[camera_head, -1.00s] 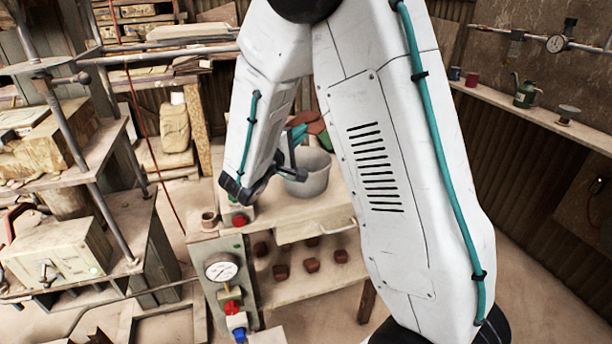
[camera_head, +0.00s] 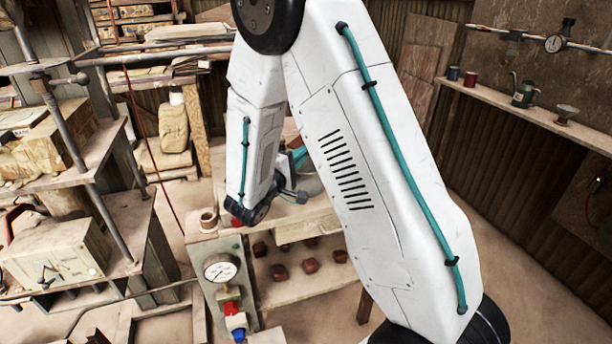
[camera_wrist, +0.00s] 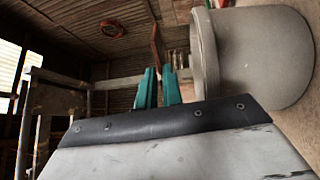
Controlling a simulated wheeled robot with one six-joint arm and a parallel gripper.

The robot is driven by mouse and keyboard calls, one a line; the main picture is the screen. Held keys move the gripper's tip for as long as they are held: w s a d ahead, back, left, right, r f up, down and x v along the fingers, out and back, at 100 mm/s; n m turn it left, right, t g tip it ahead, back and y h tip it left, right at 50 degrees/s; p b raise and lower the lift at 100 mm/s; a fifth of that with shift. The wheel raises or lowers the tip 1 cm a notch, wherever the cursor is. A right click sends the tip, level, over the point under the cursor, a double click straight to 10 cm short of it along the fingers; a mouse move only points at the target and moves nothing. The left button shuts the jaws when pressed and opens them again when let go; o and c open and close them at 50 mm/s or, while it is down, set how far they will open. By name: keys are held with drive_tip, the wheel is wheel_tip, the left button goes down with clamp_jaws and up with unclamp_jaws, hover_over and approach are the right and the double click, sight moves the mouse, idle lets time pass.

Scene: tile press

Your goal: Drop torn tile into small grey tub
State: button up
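The small grey tub (camera_head: 313,182) stands on the bench and is mostly hidden behind my arm in the head view. In the wrist view the tub (camera_wrist: 262,58) fills the upper right, its open rim facing left. My gripper (camera_wrist: 158,72) has teal fingers a small gap apart. A thin reddish-brown piece, seemingly the torn tile (camera_wrist: 155,42), shows edge-on between the fingertips and looks gripped. It is left of the tub's rim and apart from it in that view. In the head view my gripper (camera_head: 299,157) is near the tub, partly covered by my arm.
A control box with a pressure gauge (camera_head: 220,268) and coloured buttons stands at the bench's left front. Several reddish-brown lumps (camera_head: 281,272) lie on the lower shelf. A heavy press frame (camera_head: 90,150) stands at left. A wall shelf (camera_head: 545,121) with cans runs along the right.

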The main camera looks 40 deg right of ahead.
drive_tip(key=o, duration=0.4)
drive_tip(key=v, duration=0.7)
drive_tip(key=shift+s+a, duration=0.15)
drive_tip(key=shift+a, duration=0.2)
